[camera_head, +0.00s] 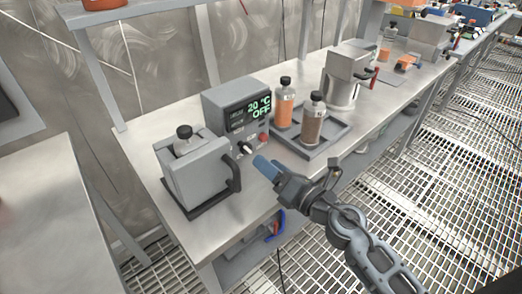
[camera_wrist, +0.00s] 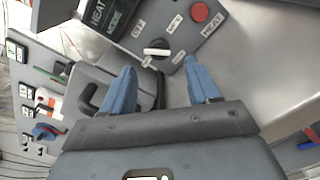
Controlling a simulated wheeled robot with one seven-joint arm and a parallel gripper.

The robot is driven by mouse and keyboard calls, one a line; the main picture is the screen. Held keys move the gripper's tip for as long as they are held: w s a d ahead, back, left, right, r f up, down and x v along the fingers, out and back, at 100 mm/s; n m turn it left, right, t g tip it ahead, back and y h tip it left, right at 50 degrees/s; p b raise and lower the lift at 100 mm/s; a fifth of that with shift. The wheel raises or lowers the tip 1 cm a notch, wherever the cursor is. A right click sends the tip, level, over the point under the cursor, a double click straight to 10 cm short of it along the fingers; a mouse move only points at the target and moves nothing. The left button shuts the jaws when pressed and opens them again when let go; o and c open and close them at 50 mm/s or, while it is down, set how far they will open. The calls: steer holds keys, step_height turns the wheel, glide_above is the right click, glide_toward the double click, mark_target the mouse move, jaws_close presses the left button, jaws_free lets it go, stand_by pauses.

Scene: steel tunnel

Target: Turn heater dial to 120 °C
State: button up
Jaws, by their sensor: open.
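My gripper (camera_head: 266,168) has blue fingers and is in front of the controller, just below the dial. In the wrist view my gripper (camera_wrist: 162,76) is open and empty, apparently short of the dial.
A grey heater block (camera_head: 195,172) with a black handle (camera_head: 233,174) and a capped bottle stands left of the controller. A tray (camera_head: 312,148) with orange and brown bottles is at right. A metal machine (camera_head: 346,82) stands behind it. Bare bench lies at the front.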

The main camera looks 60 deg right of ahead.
mark_target(249, 148)
steer(key=p+x, duration=0.1)
steer(key=x, duration=0.5)
steer(key=shift+w, duration=0.2)
steer(key=c, duration=1)
